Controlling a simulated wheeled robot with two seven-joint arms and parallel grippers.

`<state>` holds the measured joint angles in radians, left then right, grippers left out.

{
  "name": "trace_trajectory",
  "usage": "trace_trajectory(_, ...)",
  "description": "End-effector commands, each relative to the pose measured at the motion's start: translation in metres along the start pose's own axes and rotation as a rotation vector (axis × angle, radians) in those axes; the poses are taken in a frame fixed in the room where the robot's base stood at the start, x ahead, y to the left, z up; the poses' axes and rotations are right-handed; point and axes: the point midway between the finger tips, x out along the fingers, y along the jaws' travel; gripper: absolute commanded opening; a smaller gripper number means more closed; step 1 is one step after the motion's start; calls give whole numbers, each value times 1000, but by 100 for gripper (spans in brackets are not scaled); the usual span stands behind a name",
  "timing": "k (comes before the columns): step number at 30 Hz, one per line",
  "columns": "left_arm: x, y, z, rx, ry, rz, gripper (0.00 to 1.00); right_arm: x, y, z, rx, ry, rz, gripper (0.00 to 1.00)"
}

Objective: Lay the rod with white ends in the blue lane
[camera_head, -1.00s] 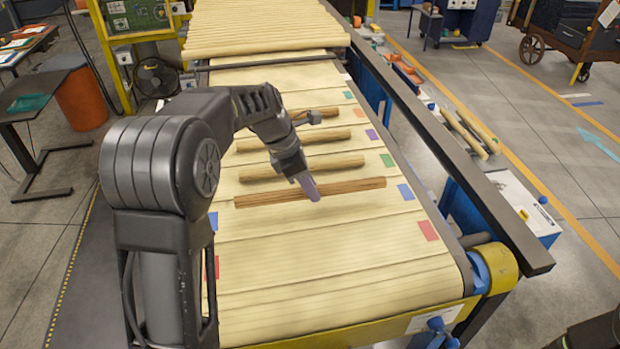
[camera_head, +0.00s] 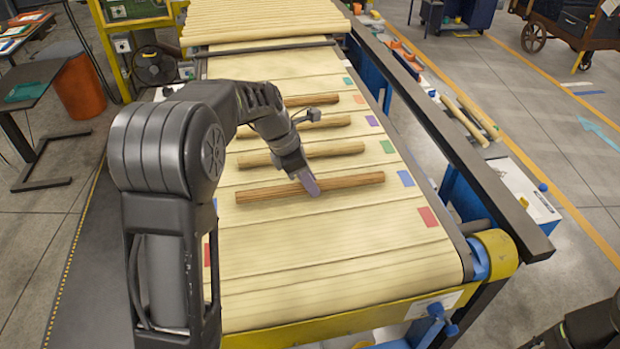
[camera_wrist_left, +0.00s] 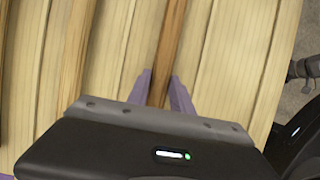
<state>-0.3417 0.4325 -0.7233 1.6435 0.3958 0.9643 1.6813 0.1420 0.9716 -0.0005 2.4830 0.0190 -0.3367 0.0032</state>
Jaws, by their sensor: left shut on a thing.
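My left gripper (camera_head: 306,185) is shut on the nearest rod (camera_head: 350,181), a dark brown one lying crosswise. In the left wrist view the two purple fingers (camera_wrist_left: 161,95) stand on either side of this rod (camera_wrist_left: 170,40). The rod lines up with the blue lane's markers, one blue square at the right edge (camera_head: 405,178) and a partly hidden one at the left. I cannot tell whether it touches the belt, and its ends show no clear white. Three other rods lie behind it: a paler one (camera_head: 270,158), a middle one (camera_head: 325,121) and a far one (camera_head: 312,99).
The pale slatted belt (camera_head: 330,262) is bare towards the near end, past the red marker (camera_head: 428,216). A dark rail (camera_head: 455,150) runs along its right side. Stacked pale rods (camera_head: 260,25) cover the far end. Part of my right arm shows at bottom right.

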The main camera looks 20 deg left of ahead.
Motion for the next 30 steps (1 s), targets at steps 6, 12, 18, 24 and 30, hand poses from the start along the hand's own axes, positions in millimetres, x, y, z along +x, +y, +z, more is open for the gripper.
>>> trace_trajectory(6,1,0,0,0,0,0,0,0,0,0,0,0,0,49)
trace_trajectory(12,1,0,0,0,0,0,34,0,0,0,0,0,0,49)
trace_trajectory(18,1,0,0,0,0,0,50,0,0,0,0,0,0,49)
trace_trajectory(24,1,0,0,0,0,0,52,0,0,0,0,0,0,49)
trace_trajectory(30,-5,0,0,2,-1,2,52,1,0,0,0,0,0,49)
